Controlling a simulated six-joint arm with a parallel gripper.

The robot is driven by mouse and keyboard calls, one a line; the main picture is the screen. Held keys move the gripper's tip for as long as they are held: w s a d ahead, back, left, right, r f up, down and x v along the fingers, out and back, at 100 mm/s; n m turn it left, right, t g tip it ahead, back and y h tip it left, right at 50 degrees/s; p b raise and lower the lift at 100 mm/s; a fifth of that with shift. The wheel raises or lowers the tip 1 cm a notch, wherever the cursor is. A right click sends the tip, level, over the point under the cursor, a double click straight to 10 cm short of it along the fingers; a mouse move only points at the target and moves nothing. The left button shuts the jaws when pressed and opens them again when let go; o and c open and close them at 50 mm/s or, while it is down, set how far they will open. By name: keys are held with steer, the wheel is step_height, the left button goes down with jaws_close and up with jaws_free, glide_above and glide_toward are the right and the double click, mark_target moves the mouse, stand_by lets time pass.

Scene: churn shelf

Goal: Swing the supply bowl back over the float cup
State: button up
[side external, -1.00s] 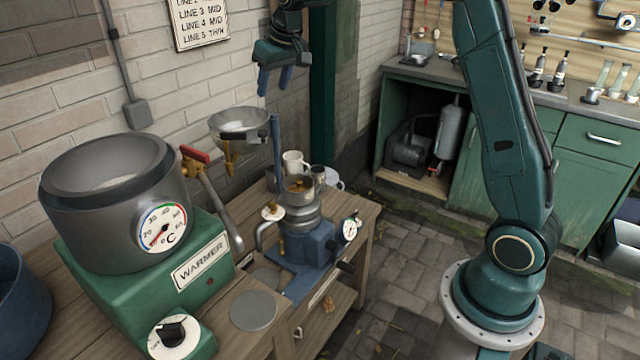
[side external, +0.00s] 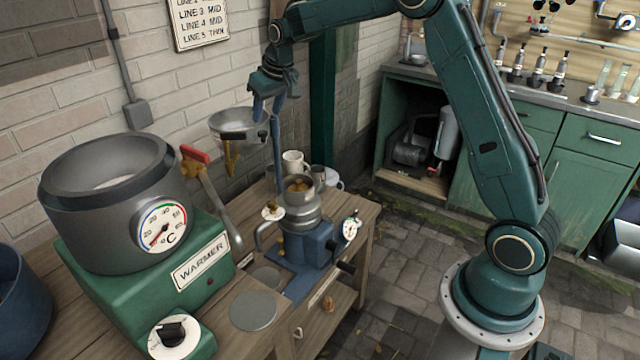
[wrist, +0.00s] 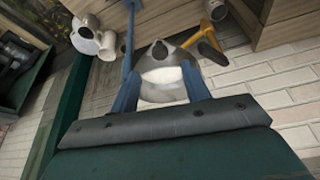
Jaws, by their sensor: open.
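The supply bowl (side external: 228,122) is a shallow grey metal bowl with a brass spout under it, hanging left of a blue post (side external: 277,155) near the wall. The float cup (side external: 300,203) is the small metal cup with a brass-coloured piece inside, on the blue stand. The bowl is off to the left of the cup, not above it. My gripper (side external: 268,108) is open at the bowl's right edge near the top of the post. In the wrist view, a grey and white rounded form, likely the bowl (wrist: 165,78), shows between the blue fingers; contact cannot be told.
A white mug (side external: 293,160) and other cups stand behind the float cup. The brick wall is close behind the bowl.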

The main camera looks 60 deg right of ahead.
mark_target(263, 132)
steer(key=shift+x, duration=3.1)
jaws_close()
